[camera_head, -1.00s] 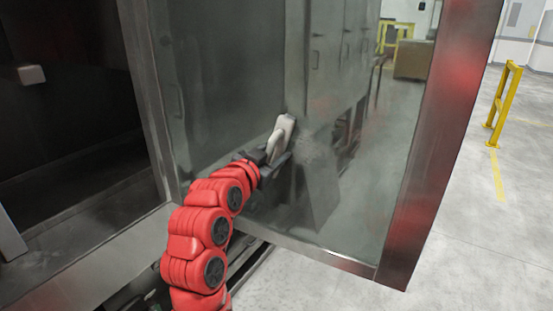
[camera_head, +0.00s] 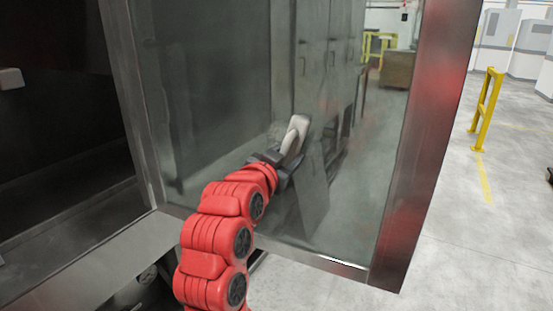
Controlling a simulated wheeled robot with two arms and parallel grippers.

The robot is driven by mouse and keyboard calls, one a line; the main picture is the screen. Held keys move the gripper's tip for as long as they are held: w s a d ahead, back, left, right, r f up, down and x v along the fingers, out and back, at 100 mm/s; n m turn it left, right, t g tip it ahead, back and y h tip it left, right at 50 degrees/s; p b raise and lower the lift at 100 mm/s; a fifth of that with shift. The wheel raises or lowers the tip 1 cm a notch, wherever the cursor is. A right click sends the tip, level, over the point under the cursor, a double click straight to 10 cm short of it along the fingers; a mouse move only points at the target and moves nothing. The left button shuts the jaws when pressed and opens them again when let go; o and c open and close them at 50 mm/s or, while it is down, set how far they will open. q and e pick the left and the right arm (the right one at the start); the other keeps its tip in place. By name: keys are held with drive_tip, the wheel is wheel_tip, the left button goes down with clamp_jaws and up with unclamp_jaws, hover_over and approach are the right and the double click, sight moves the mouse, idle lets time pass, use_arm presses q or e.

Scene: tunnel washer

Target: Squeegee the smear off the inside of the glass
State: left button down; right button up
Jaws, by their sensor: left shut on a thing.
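The glass (camera_head: 225,75) is a large framed pane in an open door, filling the middle of the head view. My left gripper (camera_head: 278,160), on the red arm, is at the lower middle of the pane. It is shut on a pale grey squeegee (camera_head: 295,136), which is tilted and close to the glass; I cannot tell whether it touches. A faint cloudy patch, possibly the smear (camera_head: 258,138), shows just left of the squeegee. My right gripper is not in view.
A metal door frame (camera_head: 425,150) borders the pane on the right. The dark washer opening (camera_head: 55,130) is at the left. A yellow rail (camera_head: 485,108) stands on open concrete floor at the right.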

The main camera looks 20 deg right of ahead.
sight(294, 146)
use_arm(q)
drive_tip(key=shift+s+d+b, duration=1.25)
drive_tip(key=shift+s+d, duration=0.5)
drive_tip(key=shift+s, duration=0.15)
drive_tip(key=shift+r, duration=0.65)
drive_tip(key=shift+w+a+r+b, duration=0.1)
drive_tip(key=shift+w+a+b, duration=0.2)
drive_tip(key=shift+w+a, duration=3.65)
drive_tip(key=shift+w, duration=0.25)
drive_tip(key=shift+r, duration=0.7)
drive_tip(key=s+d+b, duration=0.2)
drive_tip(key=shift+s+d+f+b, duration=0.1)
drive_tip(key=shift+f+b, duration=0.15)
drive_tip(key=shift+b, duration=0.05)
drive_tip(key=shift+s+d+r+b, duration=0.15)
drive_tip(key=shift+s+d+b, duration=0.15)
drive_tip(key=shift+s+d, duration=0.1)
drive_tip(key=shift+s+d+b, duration=0.95)
drive_tip(key=shift+s+b, duration=0.15)
drive_tip(key=shift+b, duration=0.15)
drive_tip(key=shift+s+d, duration=0.25)
drive_tip(key=shift+s, duration=0.05)
drive_tip(key=s+d+b, duration=0.2)
drive_tip(key=b, duration=0.1)
drive_tip(key=shift+s, duration=0.15)
drive_tip(key=shift+s+d, duration=0.25)
